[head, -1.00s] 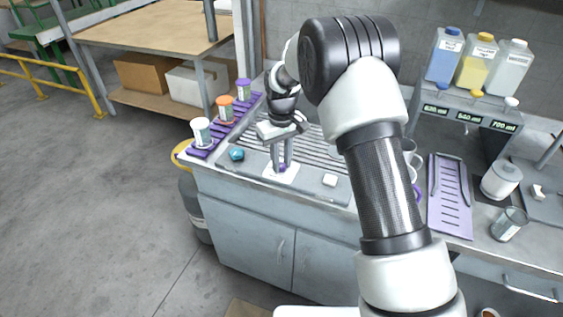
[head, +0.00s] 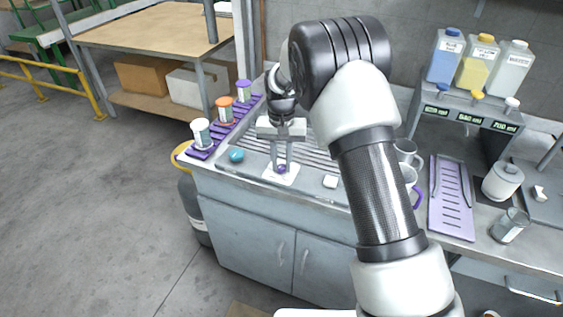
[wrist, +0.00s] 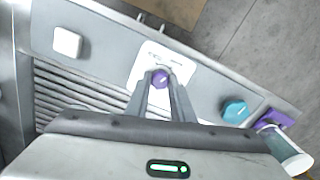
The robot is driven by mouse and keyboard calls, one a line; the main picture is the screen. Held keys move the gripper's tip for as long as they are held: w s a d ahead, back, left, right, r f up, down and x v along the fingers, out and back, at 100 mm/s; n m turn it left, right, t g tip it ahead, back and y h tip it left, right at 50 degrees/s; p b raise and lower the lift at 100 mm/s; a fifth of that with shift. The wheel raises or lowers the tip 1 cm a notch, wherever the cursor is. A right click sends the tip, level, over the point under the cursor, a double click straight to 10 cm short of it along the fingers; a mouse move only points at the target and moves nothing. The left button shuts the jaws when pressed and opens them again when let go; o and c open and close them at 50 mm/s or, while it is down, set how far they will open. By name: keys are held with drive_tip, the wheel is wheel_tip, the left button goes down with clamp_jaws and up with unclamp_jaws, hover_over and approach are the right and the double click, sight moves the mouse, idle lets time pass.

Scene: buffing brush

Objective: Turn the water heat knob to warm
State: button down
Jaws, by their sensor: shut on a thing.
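A small purple knob (head: 281,169) sits on a white plate at the front of the grey sink unit. In the wrist view the purple knob (wrist: 160,78) is between my two fingertips, and the white plate (wrist: 182,70) has small dark markings too small to read. My gripper (head: 281,163) points down and is shut on the purple knob. The fingers hide part of the knob, so I cannot tell which mark it points at.
A teal knob-like piece (head: 236,155) and a white square block (head: 330,181) flank the plate. A purple rack (head: 228,125) with capped jars stands at the left. Mugs (head: 407,160) are right of the ribbed drain area. Bottles (head: 480,60) stand on a shelf at the right.

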sight(282, 166)
idle(0.4)
drive_tip(key=c, duration=1.5)
unclamp_jaws()
drive_tip(key=shift+c, duration=0.2)
wheel_tip(282, 166, up, 18)
drive_tip(key=shift+f, duration=0.2)
drive_tip(key=shift+p, duration=0.3)
